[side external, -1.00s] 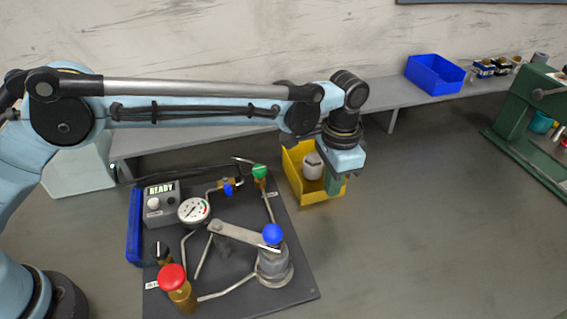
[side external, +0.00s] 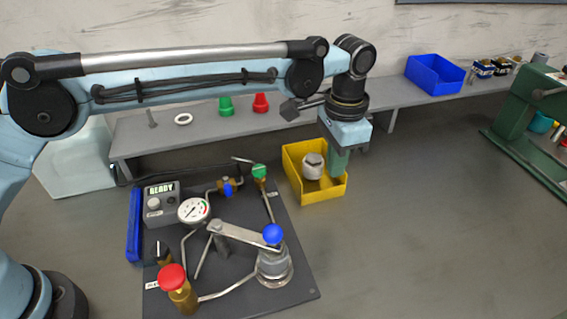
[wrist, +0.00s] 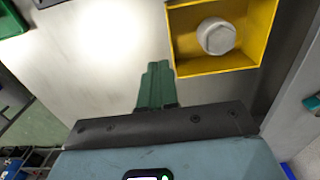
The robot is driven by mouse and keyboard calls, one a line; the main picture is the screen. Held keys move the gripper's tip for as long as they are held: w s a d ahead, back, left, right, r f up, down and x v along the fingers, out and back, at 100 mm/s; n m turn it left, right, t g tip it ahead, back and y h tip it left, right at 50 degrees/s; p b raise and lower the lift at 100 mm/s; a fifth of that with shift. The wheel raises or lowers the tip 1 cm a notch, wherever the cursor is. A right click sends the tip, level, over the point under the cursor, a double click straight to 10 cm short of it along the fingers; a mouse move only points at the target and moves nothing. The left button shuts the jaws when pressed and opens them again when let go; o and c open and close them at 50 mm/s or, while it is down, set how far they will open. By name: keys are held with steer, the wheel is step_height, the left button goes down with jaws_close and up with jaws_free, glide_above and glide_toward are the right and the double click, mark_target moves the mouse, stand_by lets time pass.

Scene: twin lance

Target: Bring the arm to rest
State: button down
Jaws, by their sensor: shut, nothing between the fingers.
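My gripper (side external: 338,163) hangs pointing down beside the yellow bin (side external: 328,195), at its right back side in the side view. Its green fingers are together with nothing between them. In the wrist view the closed fingers (wrist: 157,82) show over bare grey surface, to the left of the yellow bin (wrist: 215,65). A grey-white round part (side external: 313,166) lies in the bin, and it also shows in the wrist view (wrist: 216,36). I cannot tell from the side view how high the fingertips are above the bin's rim.
A dark panel (side external: 300,285) with a red knob (side external: 172,277), a gauge (side external: 194,210), a lever with a blue ball (side external: 272,234) and a READY box (side external: 162,204) stands left. A shelf (side external: 150,140) holds a blue bin (side external: 435,75). A green machine (side external: 515,110) stands right. Floor between is clear.

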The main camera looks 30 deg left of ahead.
steer(key=s+a+r+n+t+h, duration=0.1)
steer(key=s+a+r+n+t, duration=0.1)
steer(key=a+r, duration=0.5)
steer(key=s+a+r+n+t, duration=0.1)
steer(key=s+a+r+n, duration=0.1)
steer(key=a, duration=0.9)
steer(key=s+a+f+n+t+y, duration=0.1)
steer(key=s+a+f+n+t, duration=0.3)
steer(key=s+a, duration=0.8)
steer(key=shift+s+a+f+n, duration=0.25)
steer(key=shift+s+a+n, duration=0.1)
steer(key=shift+n, duration=0.15)
